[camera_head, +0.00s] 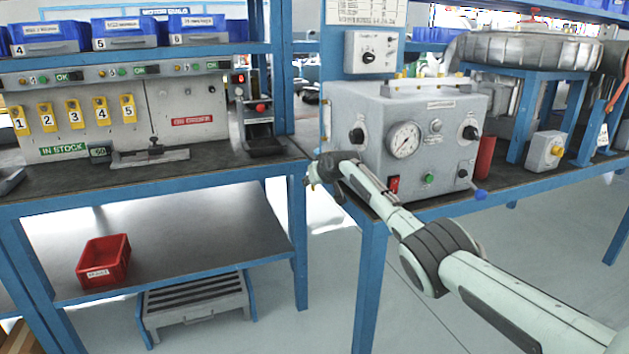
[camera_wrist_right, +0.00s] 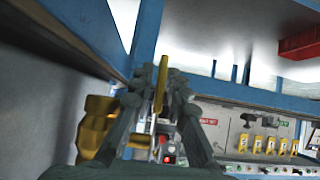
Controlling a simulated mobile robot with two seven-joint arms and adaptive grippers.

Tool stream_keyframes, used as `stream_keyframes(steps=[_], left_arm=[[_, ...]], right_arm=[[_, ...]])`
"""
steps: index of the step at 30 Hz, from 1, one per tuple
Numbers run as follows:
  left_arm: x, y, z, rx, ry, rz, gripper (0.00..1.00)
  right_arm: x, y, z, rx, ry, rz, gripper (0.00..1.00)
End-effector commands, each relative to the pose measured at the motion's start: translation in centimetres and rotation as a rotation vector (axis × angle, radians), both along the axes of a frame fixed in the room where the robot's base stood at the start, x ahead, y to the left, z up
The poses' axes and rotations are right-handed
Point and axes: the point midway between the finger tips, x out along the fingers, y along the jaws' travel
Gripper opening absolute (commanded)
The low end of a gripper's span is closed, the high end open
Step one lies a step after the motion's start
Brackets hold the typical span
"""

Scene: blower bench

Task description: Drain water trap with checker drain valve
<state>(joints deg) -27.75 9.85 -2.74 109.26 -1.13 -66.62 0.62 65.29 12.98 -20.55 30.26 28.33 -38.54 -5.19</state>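The checker (camera_head: 408,135) is a grey box with a round gauge (camera_head: 404,140), standing on the right bench. My right gripper (camera_head: 324,172) is at the checker's lower left, by the bench's front corner. In the right wrist view, a thin yellow lever (camera_wrist_right: 160,85) stands between the fingers of my right gripper (camera_wrist_right: 164,82). Whether the fingers press on it is unclear. A brass fitting (camera_wrist_right: 95,125) is beside the fingers, at left. It may belong to the drain valve; the water trap is not clearly visible. My left gripper is not in view.
The left bench holds a panel with yellow numbered tags (camera_head: 73,112). A red bin (camera_head: 104,261) sits on its lower shelf. A blue bench leg (camera_head: 369,285) stands below my right arm.

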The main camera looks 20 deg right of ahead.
Motion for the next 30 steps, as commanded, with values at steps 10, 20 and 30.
stream_keyframes(steps=[10, 20, 30], left_arm=[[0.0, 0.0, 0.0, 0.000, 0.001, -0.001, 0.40], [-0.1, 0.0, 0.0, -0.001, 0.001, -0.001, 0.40], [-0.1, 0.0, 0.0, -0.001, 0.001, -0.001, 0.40]], right_arm=[[-2.1, -0.2, 1.4, -0.002, -0.002, 0.001, 0.15], [-6.4, -0.3, 4.5, -0.002, -0.002, 0.001, 0.15], [-9.6, -0.4, 6.7, -0.001, 0.000, -0.001, 0.15]])
